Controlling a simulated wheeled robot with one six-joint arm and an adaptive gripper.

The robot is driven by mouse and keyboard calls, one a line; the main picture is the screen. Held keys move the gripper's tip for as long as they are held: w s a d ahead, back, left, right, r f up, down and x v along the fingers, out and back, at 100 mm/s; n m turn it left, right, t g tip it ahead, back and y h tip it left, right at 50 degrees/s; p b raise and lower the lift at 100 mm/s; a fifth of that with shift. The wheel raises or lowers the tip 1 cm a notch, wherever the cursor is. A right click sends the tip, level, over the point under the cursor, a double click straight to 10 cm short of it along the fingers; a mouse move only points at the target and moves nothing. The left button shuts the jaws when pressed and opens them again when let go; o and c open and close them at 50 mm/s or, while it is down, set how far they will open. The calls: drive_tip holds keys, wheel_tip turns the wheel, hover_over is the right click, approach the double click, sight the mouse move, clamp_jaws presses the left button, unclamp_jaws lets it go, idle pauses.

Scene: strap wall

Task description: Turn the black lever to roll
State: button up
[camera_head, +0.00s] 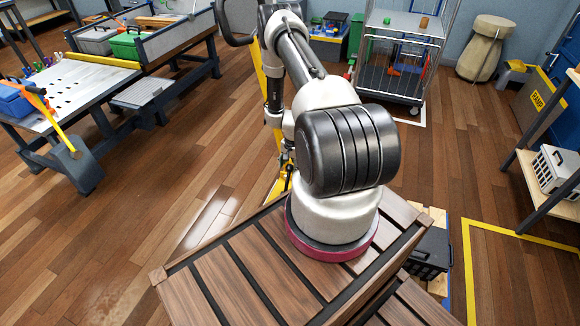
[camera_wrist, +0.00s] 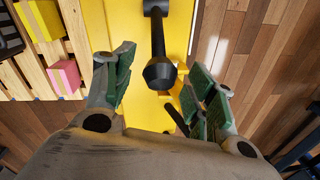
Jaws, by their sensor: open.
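The black lever (camera_wrist: 158,45) shows in the wrist view as a dark rod with a thick rounded knob at its near end. It rises from a black mount at the top, in front of a yellow panel (camera_wrist: 125,20). The knob lies between the fingers and appears apart from both pads. Depth between pads and knob is hard to judge. No roll marking can be read. In the head view, my arm hides most of the gripper and the lever area.
A wooden slatted pallet with a yellow box (camera_wrist: 40,18) and a pink box (camera_wrist: 64,76) lies left in the wrist view. In the head view, a workbench (camera_head: 75,85) stands left and a wire cage trolley (camera_head: 395,85) behind. Open wooden floor lies between.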

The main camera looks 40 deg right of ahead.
drive_tip(key=shift+f, duration=0.35)
